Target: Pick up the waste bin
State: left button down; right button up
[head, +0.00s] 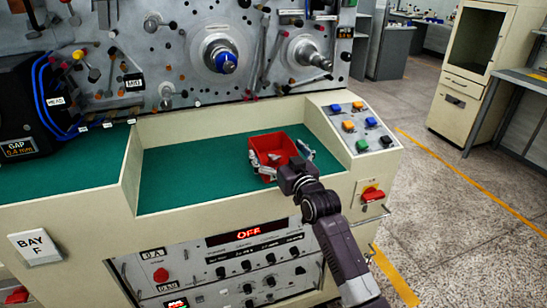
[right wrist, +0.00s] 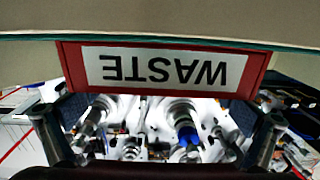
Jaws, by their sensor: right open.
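The red waste bin (head: 271,140) stands upright on the green work surface in the head view. In the right wrist view its front label, reading WASTE upside down, faces the camera on the red wall (right wrist: 68,68). My right gripper (head: 286,162) is open at the bin's near right side, its two fingers spread beside the bin. In the right wrist view the open fingers (right wrist: 160,115) show left and right, near the two ends of the red wall. I cannot tell whether they touch it. Nothing is held. My left gripper is out of view.
The green surface (head: 190,178) is clear left of the bin. A sloped button panel (head: 360,125) stands close on the right. The machine face with spindles (head: 222,58) rises behind. A black gap unit (head: 25,110) is at far left. A beige cabinet (head: 470,65) stands at back right.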

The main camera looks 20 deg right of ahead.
jog(key=shift+w+a, duration=0.1)
jog(key=shift+w, duration=0.7)
jog(key=c, duration=1.1)
jog(key=shift+r, duration=0.1)
